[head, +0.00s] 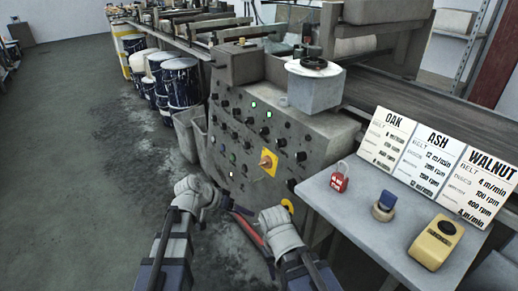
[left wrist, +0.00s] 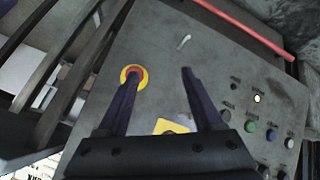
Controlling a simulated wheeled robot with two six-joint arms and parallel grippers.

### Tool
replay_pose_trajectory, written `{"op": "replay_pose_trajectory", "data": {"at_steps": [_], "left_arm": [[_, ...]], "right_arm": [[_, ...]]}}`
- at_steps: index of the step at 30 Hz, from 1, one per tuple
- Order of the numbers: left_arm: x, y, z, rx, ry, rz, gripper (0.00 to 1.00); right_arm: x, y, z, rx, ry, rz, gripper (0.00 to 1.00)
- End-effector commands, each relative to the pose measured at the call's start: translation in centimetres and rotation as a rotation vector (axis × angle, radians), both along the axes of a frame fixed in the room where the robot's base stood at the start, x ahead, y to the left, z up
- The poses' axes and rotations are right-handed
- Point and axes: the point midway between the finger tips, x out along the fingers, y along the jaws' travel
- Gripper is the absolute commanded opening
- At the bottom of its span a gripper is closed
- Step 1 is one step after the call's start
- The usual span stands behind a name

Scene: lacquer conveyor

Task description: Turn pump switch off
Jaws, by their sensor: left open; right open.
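The grey control panel (head: 240,135) stands ahead of my grippers, with several dark knobs, lit green lamps and a yellow plate with an orange rotary switch (head: 267,160). Its labels are too small to read, so I cannot tell which control is the pump switch. My left gripper (head: 208,191) is low before the panel. In the left wrist view its jaws (left wrist: 160,73) are apart and empty above the panel face. One fingertip overlaps the red button with a yellow ring (left wrist: 133,75); contact is unclear. A small pale lever (left wrist: 184,41) shows beyond the jaws. My right gripper (head: 279,222) is open near the panel's lower right.
A side table (head: 385,250) at right holds a red padlock (head: 339,178), a blue-topped stamp (head: 385,204), a yellow device (head: 436,243) and OAK, ASH and WALNUT cards (head: 430,160). Blue drums (head: 180,84) stand at left. A red bar (left wrist: 245,27) crosses the wrist view.

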Motion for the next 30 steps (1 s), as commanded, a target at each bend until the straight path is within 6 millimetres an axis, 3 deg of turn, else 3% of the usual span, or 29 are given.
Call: {"op": "replay_pose_trajectory", "data": {"at_steps": [1, 6, 12, 15, 23, 30], "left_arm": [[2.5, -0.7, 1.1, -0.066, -0.079, -0.027, 0.68], [9.0, -2.3, 7.5, -0.27, -0.403, -0.086, 0.68], [14.3, -1.4, 13.6, -0.399, -0.703, -0.051, 0.68], [15.6, -0.8, 15.3, -0.426, -0.787, -0.025, 0.68], [16.4, -0.3, 16.5, -0.44, -0.843, -0.006, 0.68], [18.3, -2.4, 16.4, -0.441, -0.841, -0.009, 0.68]], "right_arm": [[0.0, 0.0, -0.3, 0.0, 0.0, 0.0, 0.5], [0.0, 0.0, -0.2, 0.0, 0.0, 0.0, 0.5], [0.0, 0.0, -0.2, 0.0, 0.0, 0.0, 0.5], [0.0, 0.0, -0.2, 0.0, 0.0, 0.0, 0.5], [0.0, 0.0, -0.2, 0.0, 0.0, 0.0, 0.5], [0.0, 0.0, -0.2, 0.0, 0.0, 0.0, 0.5]]}}
